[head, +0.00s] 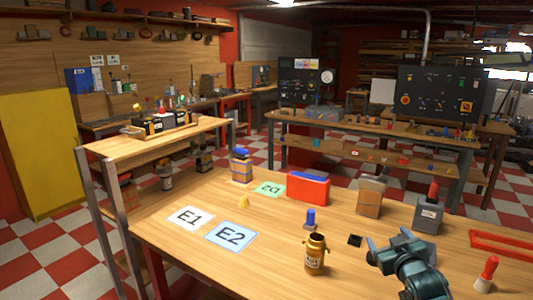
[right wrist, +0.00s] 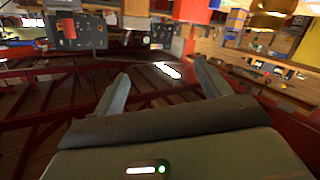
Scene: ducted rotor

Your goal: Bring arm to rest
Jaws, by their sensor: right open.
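My right gripper (head: 388,240) is at the lower right of the head view, above the near right part of the wooden table (head: 180,245). Its two fingers stand apart with nothing between them. In the right wrist view the same gripper (right wrist: 160,80) shows open and empty, with blurred, tilted surroundings beyond it. My left gripper is in neither view.
A grey box (head: 428,215), a red-and-white object (head: 487,274) and a red frame (head: 505,245) are near. Cards E1 (head: 190,217) and E2 (head: 230,236) lie flat.

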